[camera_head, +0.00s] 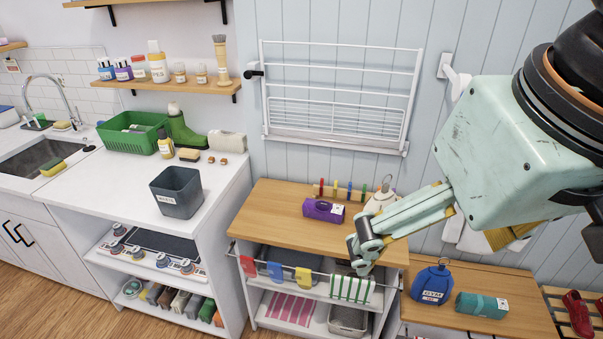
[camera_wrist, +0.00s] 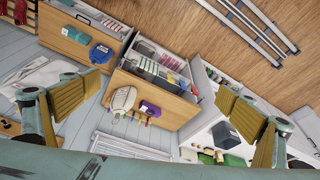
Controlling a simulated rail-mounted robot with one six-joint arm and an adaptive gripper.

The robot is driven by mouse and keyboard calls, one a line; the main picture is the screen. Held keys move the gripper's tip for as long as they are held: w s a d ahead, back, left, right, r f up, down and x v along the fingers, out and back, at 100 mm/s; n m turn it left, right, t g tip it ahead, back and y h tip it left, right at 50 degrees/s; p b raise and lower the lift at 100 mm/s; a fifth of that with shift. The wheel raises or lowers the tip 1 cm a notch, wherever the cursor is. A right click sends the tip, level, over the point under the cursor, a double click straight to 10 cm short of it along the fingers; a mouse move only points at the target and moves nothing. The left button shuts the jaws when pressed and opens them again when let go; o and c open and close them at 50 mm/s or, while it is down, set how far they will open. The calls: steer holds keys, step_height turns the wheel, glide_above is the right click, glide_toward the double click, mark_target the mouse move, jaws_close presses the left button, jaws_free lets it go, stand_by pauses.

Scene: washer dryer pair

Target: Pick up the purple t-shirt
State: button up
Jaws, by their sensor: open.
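The purple t-shirt (camera_head: 323,210) is a small folded purple bundle with a white tag. It lies on the wooden top (camera_head: 276,218) of the middle unit, near its back half. In the wrist view the purple t-shirt (camera_wrist: 150,108) shows small and distant between my spread fingers. My gripper (camera_head: 365,250) is open and empty, to the right of the t-shirt in the head view and apart from it. In the wrist view my gripper (camera_wrist: 160,100) has its yellow-padded fingers wide apart at left and right.
A pale, bottle-like object (camera_head: 381,198) stands right of the t-shirt, partly behind my arm. Coloured pegs (camera_head: 337,188) line the wall behind. A rail with hanging cloths (camera_head: 275,270) runs along the front. A white rack (camera_head: 340,95) hangs above.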

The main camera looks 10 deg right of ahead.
stand_by(0.4)
steer(key=c, duration=1.8)
steer(key=shift+c, duration=0.2)
steer(key=shift+w, duration=0.1)
